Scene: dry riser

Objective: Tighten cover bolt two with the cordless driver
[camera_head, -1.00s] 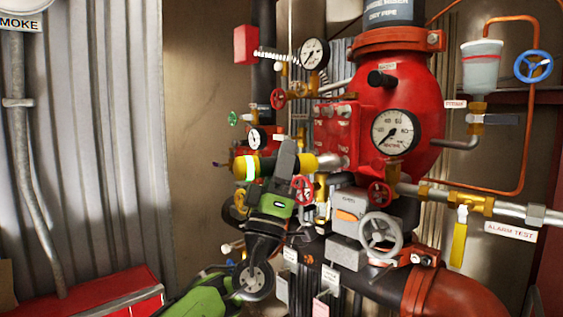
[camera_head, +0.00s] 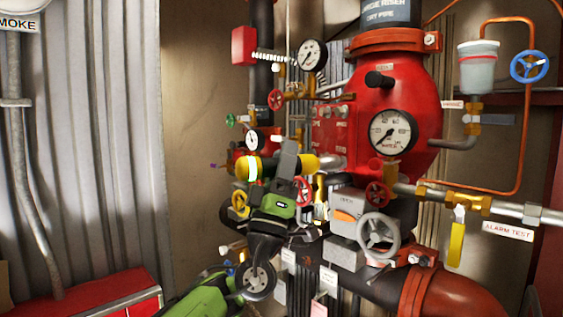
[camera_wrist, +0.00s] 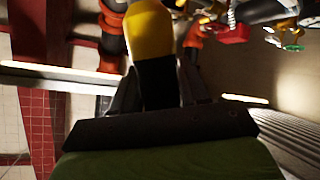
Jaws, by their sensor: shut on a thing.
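The cordless driver (camera_head: 252,169), yellow with a black middle and a pale band, lies about level in my gripper (camera_head: 287,160). My gripper is shut on it. I cannot tell which is bolt two, or whether the driver's tip touches a bolt. In the wrist view the driver (camera_wrist: 150,40) stands between the fingers of my gripper (camera_wrist: 150,85), its yellow end upward; its working tip is not visible there.
A large gauge (camera_head: 393,134) and a red handwheel (camera_head: 378,193) sit right of the cover. A grey handwheel (camera_head: 379,236) stands below it. Small gauges, valves and pipes crowd the left side. A red cabinet (camera_head: 105,297) stands lower left; open space lies above it.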

